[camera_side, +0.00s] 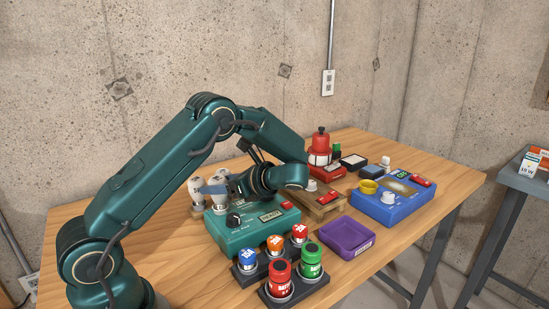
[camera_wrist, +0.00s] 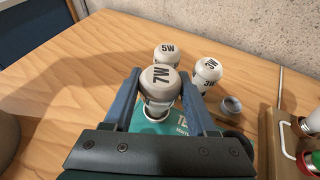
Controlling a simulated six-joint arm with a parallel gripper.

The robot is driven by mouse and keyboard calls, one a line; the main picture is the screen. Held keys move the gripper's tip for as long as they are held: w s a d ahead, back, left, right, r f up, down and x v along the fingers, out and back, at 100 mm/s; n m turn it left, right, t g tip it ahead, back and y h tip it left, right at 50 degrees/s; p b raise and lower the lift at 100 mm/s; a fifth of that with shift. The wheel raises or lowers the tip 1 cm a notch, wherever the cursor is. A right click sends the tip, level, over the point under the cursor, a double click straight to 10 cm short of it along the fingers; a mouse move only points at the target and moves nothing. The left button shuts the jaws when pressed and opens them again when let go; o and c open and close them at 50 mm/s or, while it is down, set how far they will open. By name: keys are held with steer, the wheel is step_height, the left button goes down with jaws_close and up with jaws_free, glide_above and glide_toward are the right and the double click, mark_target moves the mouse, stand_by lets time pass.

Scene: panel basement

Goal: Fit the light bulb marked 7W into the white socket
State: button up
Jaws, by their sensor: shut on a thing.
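My gripper (camera_wrist: 158,100) is shut on the light bulb marked 7W (camera_wrist: 161,82), whose white globe sits between the two blue fingers in the wrist view. The bulb's metal base points down, partly hidden, over the teal box (camera_wrist: 150,124). In the side view my gripper (camera_side: 212,189) is at the left end of this box, beside pale bulbs (camera_side: 197,189). A small white round fitting (camera_side: 311,185) stands on a wooden block; I cannot tell if it is the white socket. Another white round part (camera_side: 388,197) is on the blue box (camera_side: 405,210).
Bulbs marked 5W (camera_wrist: 167,54) and 3W (camera_wrist: 208,72) stand close beyond the held bulb. A grey ring (camera_wrist: 231,104) lies right of them.

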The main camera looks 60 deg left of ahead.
steer(key=o, duration=1.1)
steer(key=shift+f, duration=0.1)
steer(key=v, duration=1.1)
steer(key=shift+a, duration=0.1)
